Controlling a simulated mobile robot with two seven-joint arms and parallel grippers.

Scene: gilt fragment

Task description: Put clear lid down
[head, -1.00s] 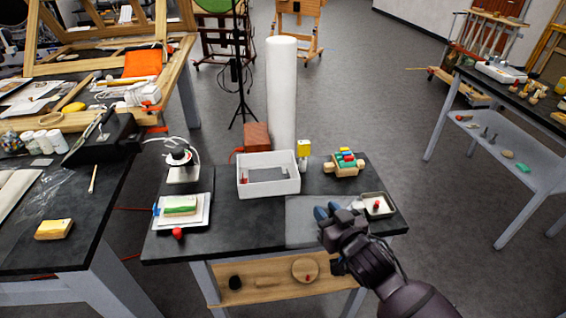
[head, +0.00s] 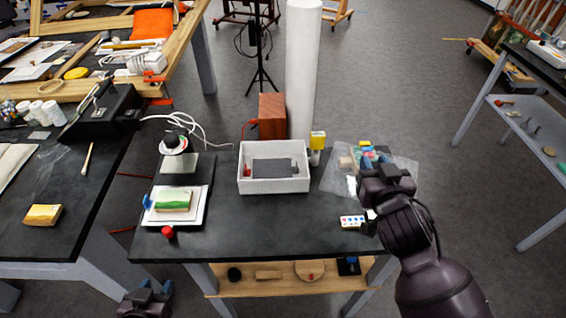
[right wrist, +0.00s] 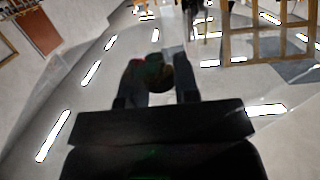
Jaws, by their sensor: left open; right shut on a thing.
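The clear lid (head: 408,178) is a see-through sheet at the right of the dark table, held raised above the tabletop. My right gripper (head: 383,163) is shut on it from above. In the right wrist view a dark round knob (right wrist: 155,76) sits between my right fingers (right wrist: 158,88), with the clear sheet around it. The white open box (head: 273,183) stands at the table's middle, left of the lid, with a grey slab and a small red piece inside. My left gripper (head: 147,295) is open and empty at the lower left, off the table's front edge.
A yellow-topped item (head: 318,140) stands close to the box's right side. A white roll (head: 303,70) and brown block (head: 271,115) are behind. A small dotted tray (head: 352,221) lies at the front right. The tabletop before the box is clear.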

